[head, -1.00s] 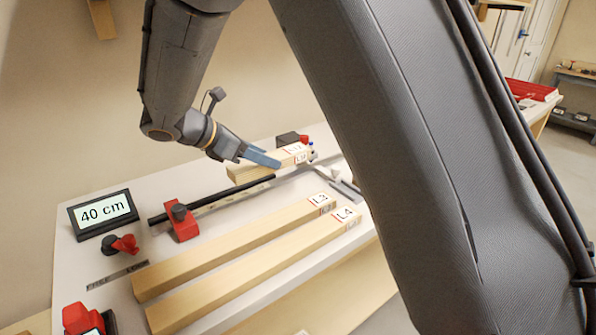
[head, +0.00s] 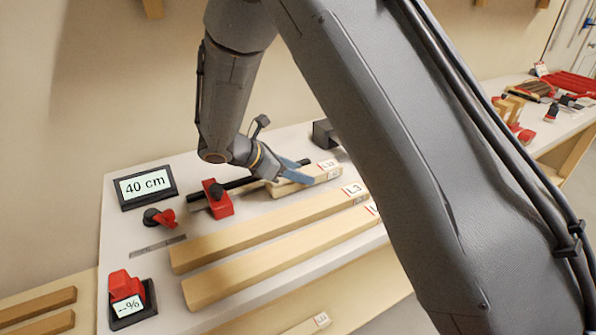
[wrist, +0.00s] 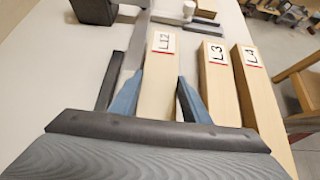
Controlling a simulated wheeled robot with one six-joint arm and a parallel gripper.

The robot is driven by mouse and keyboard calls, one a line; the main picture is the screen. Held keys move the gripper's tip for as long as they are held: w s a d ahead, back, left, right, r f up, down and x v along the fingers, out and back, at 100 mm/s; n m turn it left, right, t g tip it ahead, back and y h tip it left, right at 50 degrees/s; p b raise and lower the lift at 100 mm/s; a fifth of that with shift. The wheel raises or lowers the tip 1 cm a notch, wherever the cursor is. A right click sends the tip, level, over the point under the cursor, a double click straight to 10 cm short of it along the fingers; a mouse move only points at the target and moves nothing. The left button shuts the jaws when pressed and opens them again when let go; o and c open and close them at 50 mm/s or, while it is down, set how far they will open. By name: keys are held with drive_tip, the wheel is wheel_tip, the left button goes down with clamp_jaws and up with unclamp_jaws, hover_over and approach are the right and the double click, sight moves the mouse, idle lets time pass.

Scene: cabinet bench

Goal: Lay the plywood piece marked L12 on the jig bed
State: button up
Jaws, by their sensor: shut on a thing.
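The plywood piece marked L12 (head: 322,174) is a pale bar with its label at the far end. My gripper (head: 290,172) is shut on it, with one blue finger on each side. In the wrist view, L12 (wrist: 161,80) lies lengthwise between the fingers of my gripper (wrist: 160,95), label up. In the head view L12 is beside the black rail (head: 237,184) of the jig, between it and the L3 bar. I cannot tell whether L12 touches the surface below. My arm hides part of the jig's far end.
Bars L3 (head: 260,229) and L4 (head: 270,262) lie side by side on the white bench (head: 145,240), in front of the rail. A red stop (head: 217,200) sits at the rail's near end. A 40 cm display (head: 146,186) and a red device (head: 127,294) stand at left.

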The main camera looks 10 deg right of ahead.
drive_tip(key=shift+f, duration=0.6)
drive_tip(key=o, duration=1.3)
drive_tip(key=shift+r, duration=0.1)
drive_tip(key=shift+r, duration=0.35)
drive_tip(key=b+v, duration=0.3)
drive_tip(key=v, duration=0.9)
drive_tip(key=shift+r, duration=0.25)
